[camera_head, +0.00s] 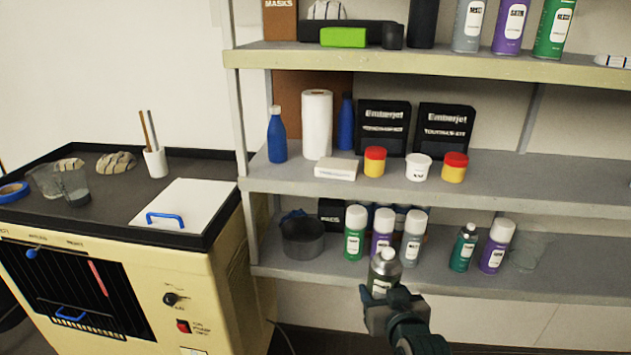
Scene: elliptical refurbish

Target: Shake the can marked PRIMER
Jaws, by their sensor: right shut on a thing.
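My right gripper (382,297) is shut on a spray can (385,266) with a bare silver top and no coloured or white cap. It holds the can roughly upright in front of the lower shelf. The can's lower body is hidden by the gripper, and its label cannot be read from here. My left gripper is not in view.
The lower shelf (560,284) holds several spray cans, including a green one (354,243) and a purple one (495,258), and a dark pot (302,240). A cream cabinet (130,262) stands at left.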

